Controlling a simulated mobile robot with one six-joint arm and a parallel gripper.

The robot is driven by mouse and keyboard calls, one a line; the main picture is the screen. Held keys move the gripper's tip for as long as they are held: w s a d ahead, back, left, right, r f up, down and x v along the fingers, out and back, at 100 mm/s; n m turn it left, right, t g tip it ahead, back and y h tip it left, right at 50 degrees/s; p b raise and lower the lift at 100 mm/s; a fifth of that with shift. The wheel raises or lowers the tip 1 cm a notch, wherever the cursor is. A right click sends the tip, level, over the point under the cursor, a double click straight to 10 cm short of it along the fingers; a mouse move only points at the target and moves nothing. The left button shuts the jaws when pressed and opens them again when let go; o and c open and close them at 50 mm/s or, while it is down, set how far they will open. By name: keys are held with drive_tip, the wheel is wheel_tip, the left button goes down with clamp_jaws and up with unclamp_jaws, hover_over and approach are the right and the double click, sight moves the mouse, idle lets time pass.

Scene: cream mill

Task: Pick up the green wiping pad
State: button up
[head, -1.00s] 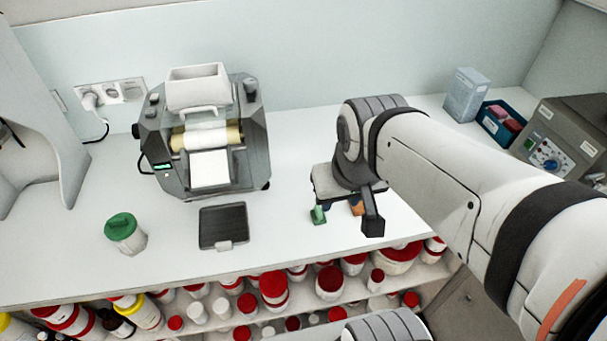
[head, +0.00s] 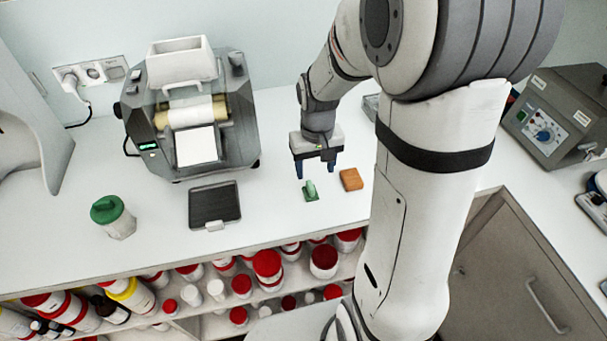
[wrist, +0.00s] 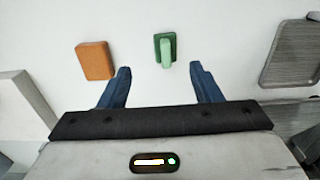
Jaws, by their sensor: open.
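The green wiping pad (head: 311,191) lies on the white counter, a dark green base with a lighter green raised grip on top. In the wrist view the pad (wrist: 165,50) sits beyond the fingertips, roughly between the lines of the two fingers. My gripper (head: 315,181) is open and empty, with its blue fingers pointing down above the counter, just behind the pad in the head view. In the wrist view the gripper (wrist: 160,72) shows both fingers apart, with only bare counter between them. Nothing hides the pad in the wrist view.
An orange block (head: 351,179) lies right of the pad. A dark tray (head: 214,205) lies to the left, in front of the roller mill (head: 190,120). A green-lidded jar (head: 113,217) stands farther left. A control box (head: 555,115) stands at the right. Counter around the pad is clear.

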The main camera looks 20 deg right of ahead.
sight(311, 185)
drive_tip(key=shift+w+a+f+p, duration=0.15)
drive_tip(key=shift+f+p, duration=0.1)
drive_tip(key=shift+f, duration=1.05)
drive_tip(key=shift+w+a+f+p, duration=0.1)
drive_tip(key=shift+f+p, duration=0.1)
drive_tip(key=shift+f, duration=1.15)
drive_tip(key=shift+w+a+f+p, duration=0.15)
drive_tip(key=shift+f+p, duration=0.1)
drive_tip(key=shift+f, duration=1.05)
drive_tip(key=shift+c, duration=0.2)
drive_tip(key=c, duration=1)
wheel_tip(311, 185, up, 10)
drive_tip(key=shift+r+b, duration=0.1)
drive_tip(key=shift+b, duration=0.45)
